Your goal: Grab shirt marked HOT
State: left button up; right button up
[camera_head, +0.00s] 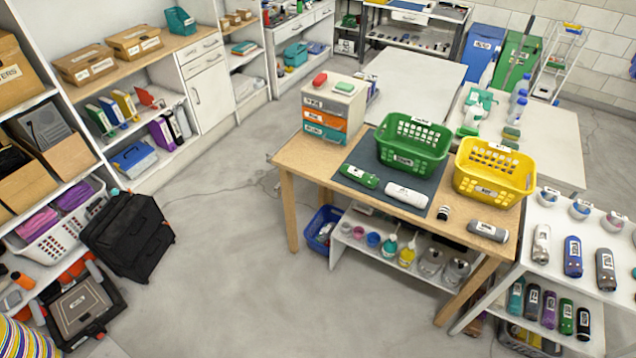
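I cannot make out a shirt marked HOT. Rolled or cylinder-shaped labelled items lie on the wooden table: a green one (360,176), a white one (407,195) and a grey one (488,230). Similar labelled items, one of them blue (573,257), stand on the white shelf unit at right, with several more on its lower level. Whether any are rolled shirts I cannot tell, and their labels are too small to read. A green basket (412,144) and a yellow basket (494,172) sit on the table. Neither gripper is in view.
The wooden table (300,150) has a drawer box (333,108) at its back left. A black case (128,236) stands tilted on the floor by the left shelves, near a white laundry basket (60,232). The grey floor (230,270) between shelves and table is clear.

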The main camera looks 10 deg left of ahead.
aim_at(370, 181)
jog(key=u, duration=0.5)
jog(key=i, duration=0.4)
jog(key=u, duration=0.35)
